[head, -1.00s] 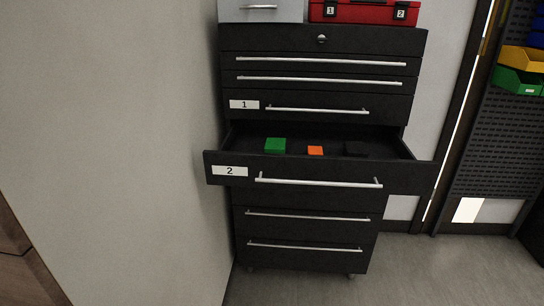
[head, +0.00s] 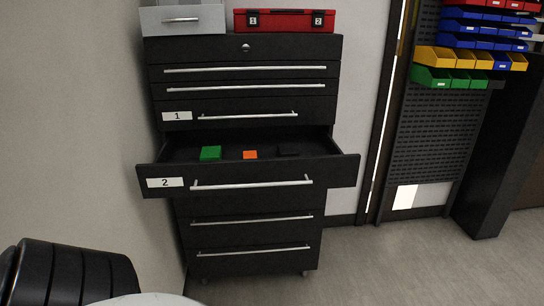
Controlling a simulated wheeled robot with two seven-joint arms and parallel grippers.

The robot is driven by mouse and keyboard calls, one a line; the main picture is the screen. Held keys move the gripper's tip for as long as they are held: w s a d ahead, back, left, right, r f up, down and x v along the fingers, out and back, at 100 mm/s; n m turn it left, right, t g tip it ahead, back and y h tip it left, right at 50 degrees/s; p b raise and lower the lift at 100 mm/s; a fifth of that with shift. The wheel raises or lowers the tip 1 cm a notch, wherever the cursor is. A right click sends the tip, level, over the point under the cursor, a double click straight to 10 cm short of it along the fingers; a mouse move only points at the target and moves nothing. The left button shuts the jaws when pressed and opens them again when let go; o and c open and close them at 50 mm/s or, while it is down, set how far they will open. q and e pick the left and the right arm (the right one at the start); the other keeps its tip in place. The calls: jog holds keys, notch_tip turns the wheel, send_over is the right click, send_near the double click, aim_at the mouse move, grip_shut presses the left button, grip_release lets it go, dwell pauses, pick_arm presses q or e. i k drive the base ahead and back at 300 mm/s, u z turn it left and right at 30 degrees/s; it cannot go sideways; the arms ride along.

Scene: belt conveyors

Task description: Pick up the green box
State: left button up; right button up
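The green box (head: 210,153) lies in the open drawer (head: 238,182) labelled 2, toward the drawer's left side. An orange block (head: 250,155) lies to its right, apart from it, and a dark block (head: 288,153) lies farther right. Neither of my grippers shows in the head view. Only a dark ribbed part of my own body and a pale rounded part show at the bottom left.
The black drawer cabinet (head: 240,80) stands by the left wall. A grey case (head: 183,18) and a red case (head: 285,20) sit on top. A pegboard with coloured bins (head: 463,80) hangs at right. The floor (head: 400,270) in front right is clear.

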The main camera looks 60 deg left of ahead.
aim_at(207, 153)
jog(key=z, duration=0.05)
jog(key=i, duration=1.3)
jog(key=u, duration=1.75)
